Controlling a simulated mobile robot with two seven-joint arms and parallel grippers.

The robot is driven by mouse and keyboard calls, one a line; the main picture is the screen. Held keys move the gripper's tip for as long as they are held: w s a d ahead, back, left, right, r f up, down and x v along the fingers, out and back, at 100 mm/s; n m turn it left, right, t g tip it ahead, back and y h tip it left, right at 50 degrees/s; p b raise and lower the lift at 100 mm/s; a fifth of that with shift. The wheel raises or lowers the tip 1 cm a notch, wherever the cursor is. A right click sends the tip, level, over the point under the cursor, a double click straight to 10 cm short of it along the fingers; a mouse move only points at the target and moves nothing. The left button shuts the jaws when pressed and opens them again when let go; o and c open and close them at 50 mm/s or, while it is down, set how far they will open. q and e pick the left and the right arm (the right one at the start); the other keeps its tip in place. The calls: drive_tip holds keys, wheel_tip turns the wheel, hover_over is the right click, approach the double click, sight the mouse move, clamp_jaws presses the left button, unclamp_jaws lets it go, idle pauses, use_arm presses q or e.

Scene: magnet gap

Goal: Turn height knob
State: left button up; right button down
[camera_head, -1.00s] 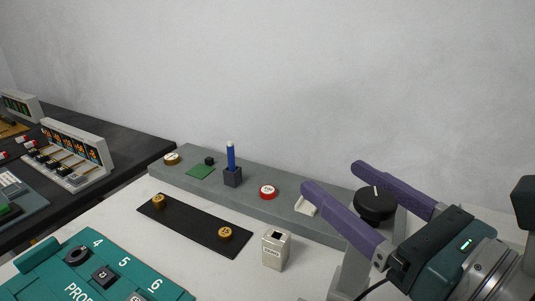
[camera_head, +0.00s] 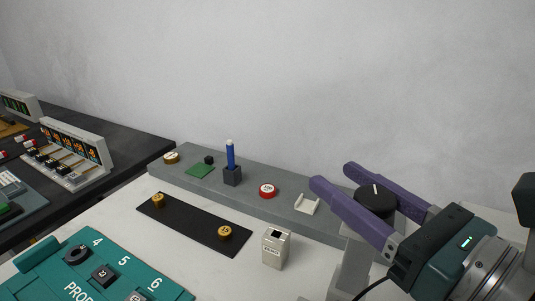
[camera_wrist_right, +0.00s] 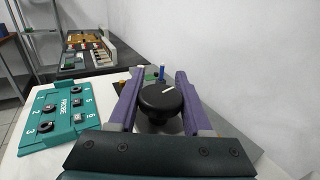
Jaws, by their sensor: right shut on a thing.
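The height knob (camera_head: 375,202) is a round black knob with a white pointer line, on a grey stand at the right of the head view. It also shows in the right wrist view (camera_wrist_right: 160,103), between the fingers. My right gripper (camera_head: 330,175) has long purple fingers, one on each side of the knob, and is shut on it. In the right wrist view its fingers (camera_wrist_right: 158,75) flank the knob. My left gripper is not in view.
A small white box (camera_head: 276,248), a black strip (camera_head: 190,222) and a teal probe panel (camera_head: 50,275) are nearby.

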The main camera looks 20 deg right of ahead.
sight(373, 208)
drive_tip(key=shift+a+n+y, duration=0.1)
drive_tip(key=shift+n+y, duration=0.3)
drive_tip(key=shift+s+a+n+g+y+b, duration=0.3)
drive_tip(key=shift+s+n+g+y+b, duration=0.45)
drive_tip(key=shift+n+g+y+b, duration=2.25)
drive_tip(key=shift+s+a+n+g+y+b, duration=0.35)
drive_tip(key=shift+s+n+g+y+b, duration=0.5)
drive_tip(key=shift+n+g+b, duration=4.25)
drive_tip(key=shift+s+a+n+g+y+b, duration=0.5)
drive_tip(key=shift+n+g+y+b, duration=1.75)
drive_tip(key=shift+g+b, duration=3.3)
drive_tip(key=shift+s+d+n+h, duration=0.2)
drive_tip(key=shift+n+h, duration=0.15)
drive_tip(key=shift+h, duration=0.05)
drive_tip(key=shift+c, duration=1.7)
unclamp_jaws()
drive_tip(key=shift+t, duration=0.25)
